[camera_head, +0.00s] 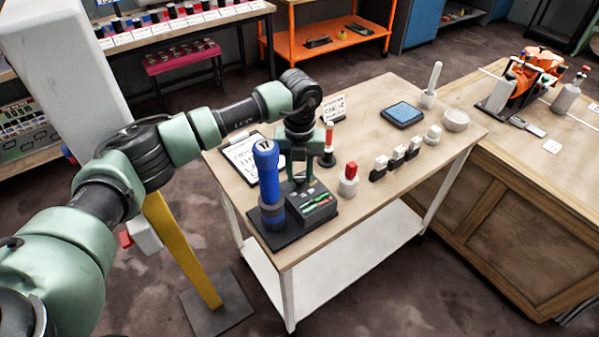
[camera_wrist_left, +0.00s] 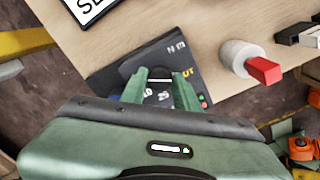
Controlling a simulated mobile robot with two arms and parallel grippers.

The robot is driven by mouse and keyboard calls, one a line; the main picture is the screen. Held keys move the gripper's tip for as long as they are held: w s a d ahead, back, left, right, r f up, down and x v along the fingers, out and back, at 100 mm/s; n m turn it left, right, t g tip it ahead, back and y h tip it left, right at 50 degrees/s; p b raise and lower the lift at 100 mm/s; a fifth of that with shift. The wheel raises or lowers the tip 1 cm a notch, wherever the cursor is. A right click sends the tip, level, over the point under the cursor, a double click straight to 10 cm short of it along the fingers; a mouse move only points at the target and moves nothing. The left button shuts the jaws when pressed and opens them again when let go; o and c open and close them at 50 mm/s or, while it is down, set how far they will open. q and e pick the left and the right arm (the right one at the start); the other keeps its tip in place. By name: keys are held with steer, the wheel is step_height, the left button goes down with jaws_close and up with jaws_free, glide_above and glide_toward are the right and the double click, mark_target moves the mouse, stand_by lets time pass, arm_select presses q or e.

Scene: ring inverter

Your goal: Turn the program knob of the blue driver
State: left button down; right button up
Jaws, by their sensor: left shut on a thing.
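The blue driver (camera_head: 266,178), marked 17, stands upright on a black base at the near left corner of the wooden table. Beside it on the base is a dark panel (camera_head: 312,204) with green and red markings. My left gripper (camera_head: 299,180) points down at this panel, just right of the driver. In the left wrist view its two green fingers (camera_wrist_left: 159,92) are close together over the panel (camera_wrist_left: 180,55), shut on the program knob. The knob is mostly hidden between the fingers, so its setting cannot be read. My right gripper is not in view.
A white holder with a red top (camera_head: 349,178) stands close to the right of the base. Several black-and-white blocks (camera_head: 397,155) sit farther right. A lettered sign (camera_head: 242,158) lies behind the driver, and a blue pad (camera_head: 403,114) lies at the back. The table's front right is clear.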

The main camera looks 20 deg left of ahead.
mark_target(300, 177)
arm_select(q)
steer(key=shift+w+r, duration=0.1)
steer(key=shift+r, duration=0.05)
steer(key=c, duration=1.1)
jaws_free()
steer(key=shift+o, duration=0.2)
step_height(300, 177, up, 6)
steer(key=shift+r+b, duration=0.15)
steer(key=shift+b, duration=0.6)
steer(key=shift+r, duration=0.7)
